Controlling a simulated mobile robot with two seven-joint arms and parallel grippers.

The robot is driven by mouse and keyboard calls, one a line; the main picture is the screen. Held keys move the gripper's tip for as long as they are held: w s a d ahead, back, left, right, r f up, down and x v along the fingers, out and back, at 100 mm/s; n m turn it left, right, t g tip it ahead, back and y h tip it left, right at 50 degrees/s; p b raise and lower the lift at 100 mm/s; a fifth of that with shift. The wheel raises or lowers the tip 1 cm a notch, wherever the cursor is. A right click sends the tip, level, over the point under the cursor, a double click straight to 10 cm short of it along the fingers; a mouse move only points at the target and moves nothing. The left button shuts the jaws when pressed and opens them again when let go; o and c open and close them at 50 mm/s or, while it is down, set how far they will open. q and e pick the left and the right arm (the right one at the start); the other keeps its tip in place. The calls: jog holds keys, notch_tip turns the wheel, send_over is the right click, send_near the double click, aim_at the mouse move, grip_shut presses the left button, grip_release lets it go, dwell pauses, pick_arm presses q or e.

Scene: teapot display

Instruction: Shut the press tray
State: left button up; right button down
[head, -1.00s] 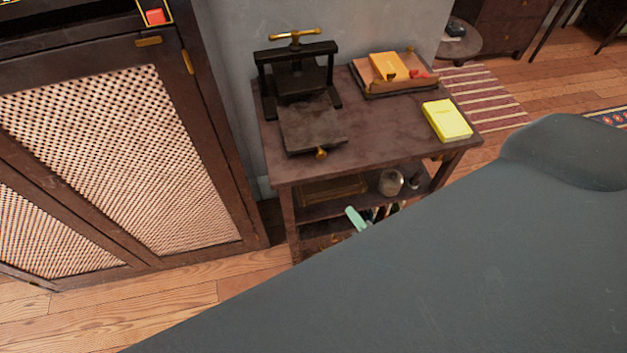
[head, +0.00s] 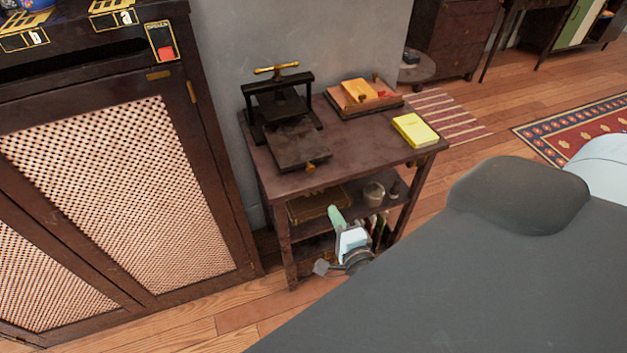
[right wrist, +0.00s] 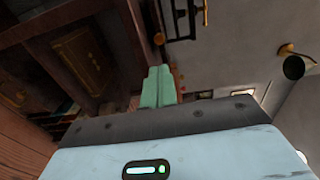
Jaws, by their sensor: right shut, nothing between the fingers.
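The black book press (head: 282,98) with a brass handle on top stands at the left back of the small dark wooden table. Its flat dark press tray (head: 298,145) sticks out toward the table's front edge, with a brass knob (head: 311,168) at its front. My right gripper (head: 335,215) is in front of the table's shelves, below the tabletop and the tray, touching neither as far as I can tell. Its green fingers are together and empty, also in the right wrist view (right wrist: 158,87). My left gripper is not in view.
The table (head: 370,150) also holds a yellow book (head: 415,131) and a wooden tray (head: 380,109) with orange and red items. A jar (head: 374,194) stands on the shelf below. A cabinet with woven doors (head: 115,190) stands close on the left.

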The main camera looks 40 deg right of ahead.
aim_at(311, 170)
jog(key=x, duration=1.3)
jog(key=shift+f, duration=0.1)
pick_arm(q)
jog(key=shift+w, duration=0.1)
pick_arm(e)
jog(key=shift+w+d, duration=0.15)
jog(key=shift+w, duration=0.4)
